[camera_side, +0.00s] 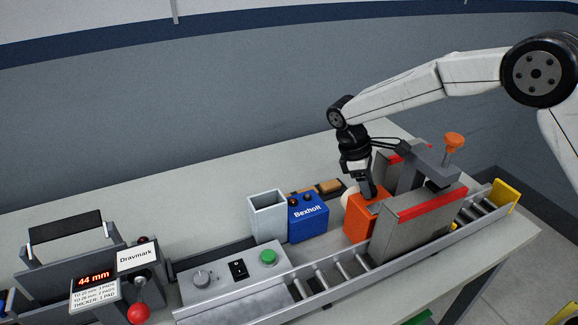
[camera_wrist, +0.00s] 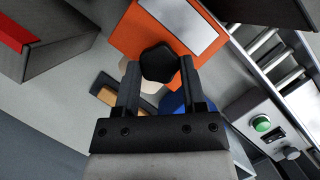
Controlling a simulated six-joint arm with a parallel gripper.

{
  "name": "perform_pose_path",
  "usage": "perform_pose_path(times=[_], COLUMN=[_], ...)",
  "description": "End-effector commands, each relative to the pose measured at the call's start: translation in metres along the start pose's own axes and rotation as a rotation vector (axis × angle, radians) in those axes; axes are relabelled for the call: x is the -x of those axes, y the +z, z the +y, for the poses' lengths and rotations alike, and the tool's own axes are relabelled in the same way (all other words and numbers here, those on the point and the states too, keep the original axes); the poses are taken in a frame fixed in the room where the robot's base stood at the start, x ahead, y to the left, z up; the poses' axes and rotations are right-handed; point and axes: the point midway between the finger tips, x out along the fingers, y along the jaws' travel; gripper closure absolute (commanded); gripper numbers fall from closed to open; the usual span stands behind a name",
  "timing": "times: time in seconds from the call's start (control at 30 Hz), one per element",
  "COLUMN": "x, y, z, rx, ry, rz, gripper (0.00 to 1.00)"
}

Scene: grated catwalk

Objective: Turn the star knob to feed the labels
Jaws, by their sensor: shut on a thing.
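The black star knob (camera_wrist: 159,63) sits on the orange device, between my gripper's two fingers in the wrist view. My gripper (camera_wrist: 158,80) is shut on it from both sides. In the side view my gripper (camera_side: 371,188) points down at the top of the orange device (camera_side: 358,222), and the knob is hard to tell from the dark fingers. The orange device also shows in the wrist view (camera_wrist: 140,35), with a pale panel (camera_wrist: 183,22) on its face. A cream round thing (camera_side: 349,196), perhaps the label roll, is partly hidden behind the device.
A grey red-edged guard (camera_side: 415,225) and an orange-knobbed clamp (camera_side: 453,142) stand close on the right, beside the roller conveyor (camera_side: 340,272). A blue Bexholt box (camera_side: 308,220) and an open grey bin (camera_side: 268,218) stand left. The table's back left (camera_side: 150,200) is clear.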

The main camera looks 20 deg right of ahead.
Motion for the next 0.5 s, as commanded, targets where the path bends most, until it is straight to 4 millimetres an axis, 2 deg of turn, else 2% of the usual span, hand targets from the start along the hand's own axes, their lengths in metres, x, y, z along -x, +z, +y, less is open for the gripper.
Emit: perform_pose_path(times=[0.5], x=[0.0], y=[0.0012], z=[0.0045], rx=[-0.452], ry=[-0.188], rz=[0.001], gripper=[1.0])
